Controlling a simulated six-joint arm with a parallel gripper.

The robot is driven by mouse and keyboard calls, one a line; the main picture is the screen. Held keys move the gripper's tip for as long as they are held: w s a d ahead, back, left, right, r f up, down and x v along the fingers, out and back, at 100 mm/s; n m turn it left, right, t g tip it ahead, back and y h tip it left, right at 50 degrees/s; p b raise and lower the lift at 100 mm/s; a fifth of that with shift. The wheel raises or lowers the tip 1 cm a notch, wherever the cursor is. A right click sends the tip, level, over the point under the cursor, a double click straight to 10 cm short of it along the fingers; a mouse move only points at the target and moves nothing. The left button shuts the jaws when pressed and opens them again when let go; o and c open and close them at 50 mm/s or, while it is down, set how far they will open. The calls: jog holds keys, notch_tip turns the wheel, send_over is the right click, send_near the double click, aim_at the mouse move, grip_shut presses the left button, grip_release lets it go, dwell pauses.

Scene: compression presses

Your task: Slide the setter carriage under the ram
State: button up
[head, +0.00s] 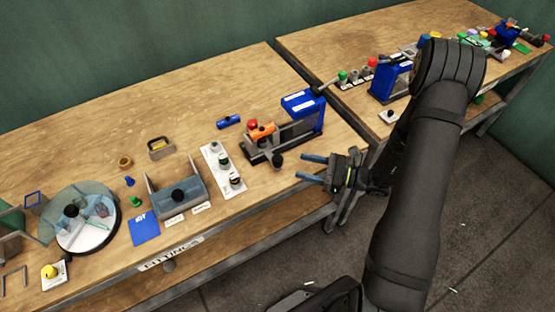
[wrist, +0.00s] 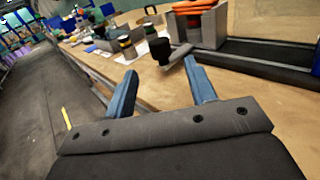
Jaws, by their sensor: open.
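The press near the front edge has a blue body (head: 304,110) at the right end of a dark rail base (head: 290,137). The setter carriage, a grey block (head: 256,145) with an orange piece (head: 262,132) on it, sits at the left end of the rails, apart from the blue body. Its black knob (head: 277,160) sticks out toward the front; in the wrist view the knob (wrist: 160,50) shows beyond and between my fingertips. My gripper (head: 301,166) is open and empty, right of the knob and short of it. The ram is not clearly visible.
A red button (head: 252,124) stands behind the carriage. A black lever (head: 320,89) rises at the blue body's right. The bench's front edge (head: 235,223) runs below my gripper.

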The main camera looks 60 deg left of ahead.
aim_at(277, 161)
jog(key=x, duration=0.9)
jog(key=shift+s, duration=0.1)
jog(key=shift+c, duration=0.4)
